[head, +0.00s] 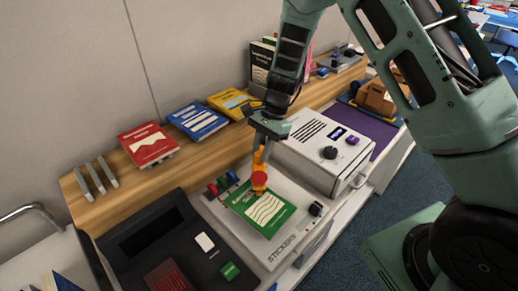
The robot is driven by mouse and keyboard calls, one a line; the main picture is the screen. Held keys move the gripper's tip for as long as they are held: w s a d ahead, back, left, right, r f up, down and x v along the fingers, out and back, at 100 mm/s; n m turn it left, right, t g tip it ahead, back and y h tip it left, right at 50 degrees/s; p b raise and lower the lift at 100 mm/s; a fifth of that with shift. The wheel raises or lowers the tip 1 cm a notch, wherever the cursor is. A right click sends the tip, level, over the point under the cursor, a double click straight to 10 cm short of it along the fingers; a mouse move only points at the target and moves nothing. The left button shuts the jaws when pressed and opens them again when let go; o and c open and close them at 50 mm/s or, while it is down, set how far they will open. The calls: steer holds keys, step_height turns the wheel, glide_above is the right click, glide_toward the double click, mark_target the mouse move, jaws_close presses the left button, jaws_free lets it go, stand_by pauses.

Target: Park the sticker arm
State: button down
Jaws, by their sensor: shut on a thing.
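The sticker arm (257,165) is orange, with a round red end (259,179) just above a green book (263,208). The book lies on the white sticker machine (278,250), in the middle of the head view. My gripper (263,145) comes down from above and is shut on the upper part of the orange arm. The fingertips are small here and partly hidden. I cannot tell whether the red end touches the book.
A white box with a dial (312,158) stands close on the right. A black tray (142,235) with cards lies at the left. Red (147,145), blue (197,122) and yellow (232,103) books rest on the wooden ledge behind.

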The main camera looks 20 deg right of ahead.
steer(key=shift+w+d+n+g+h+p, duration=0.15)
steer(key=shift+d+n+g+h, duration=0.3)
steer(key=shift+n, duration=1)
steer(key=shift+w+d+n+g+h+p, duration=0.1)
steer(key=shift+d+n+g+h, duration=0.2)
steer(key=shift+d+n, duration=0.8)
steer(key=shift+w+d+n+g+h+p, duration=0.15)
steer(key=shift+n+g+h, duration=0.2)
steer(key=shift+n, duration=1.5)
steer(key=c, duration=1.2)
jaws_free()
steer(key=shift+s, duration=0.1)
steer(key=b+v, duration=0.3)
steer(key=v, duration=1.4)
steer(key=shift+w+r, duration=0.2)
